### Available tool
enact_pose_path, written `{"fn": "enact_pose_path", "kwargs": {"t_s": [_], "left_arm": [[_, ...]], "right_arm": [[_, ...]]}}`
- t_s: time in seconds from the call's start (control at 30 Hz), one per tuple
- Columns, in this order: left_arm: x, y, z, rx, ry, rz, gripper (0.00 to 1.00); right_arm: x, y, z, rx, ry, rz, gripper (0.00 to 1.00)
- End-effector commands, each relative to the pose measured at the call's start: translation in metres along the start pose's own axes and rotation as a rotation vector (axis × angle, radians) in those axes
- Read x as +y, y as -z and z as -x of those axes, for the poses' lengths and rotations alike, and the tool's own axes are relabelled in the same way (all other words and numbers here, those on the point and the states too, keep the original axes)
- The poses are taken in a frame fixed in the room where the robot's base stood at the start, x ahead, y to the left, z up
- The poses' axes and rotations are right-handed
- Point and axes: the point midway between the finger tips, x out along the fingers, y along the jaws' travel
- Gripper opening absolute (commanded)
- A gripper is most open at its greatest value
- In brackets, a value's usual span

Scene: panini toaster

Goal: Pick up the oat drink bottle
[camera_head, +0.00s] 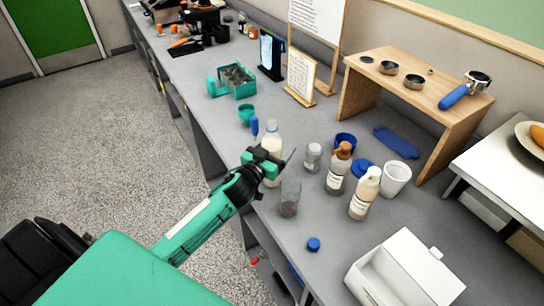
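A clear bottle with pale cream contents (272,143), probably the oat drink bottle, stands upright on the grey counter (180,75). No label can be read on it. My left gripper (274,163) is at the middle of this bottle and hides part of it. Its fingers seem to lie around or in front of the bottle; I cannot tell whether they grip it. My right gripper is not in view.
A clear glass (290,198) stands close to the right of the gripper. Two labelled pump bottles (338,168) (365,193), a small jar (312,157) and a white cup (396,178) stand further right. A white open box (405,275) is at the front right.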

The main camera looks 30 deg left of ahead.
Motion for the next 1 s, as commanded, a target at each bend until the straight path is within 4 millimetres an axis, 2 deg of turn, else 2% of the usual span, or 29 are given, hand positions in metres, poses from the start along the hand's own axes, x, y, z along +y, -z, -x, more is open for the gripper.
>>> {"fn": "enact_pose_path", "kwargs": {"t_s": [0.2,0.4,0.5,0.77,1.0], "left_arm": [[0.000,-0.001,0.000,0.000,0.000,0.000,0.79],[0.000,-0.001,0.000,0.000,0.000,0.000,0.40],[0.000,0.001,0.000,0.002,-0.001,0.000,0.24],[0.000,0.002,0.000,0.003,-0.001,0.000,0.24],[0.000,0.024,0.000,0.007,-0.002,-0.003,0.24]], "right_arm": [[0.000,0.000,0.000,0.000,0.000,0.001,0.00],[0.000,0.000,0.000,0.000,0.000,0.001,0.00],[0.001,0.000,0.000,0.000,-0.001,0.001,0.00],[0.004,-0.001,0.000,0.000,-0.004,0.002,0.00],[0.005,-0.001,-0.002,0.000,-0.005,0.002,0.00]]}}
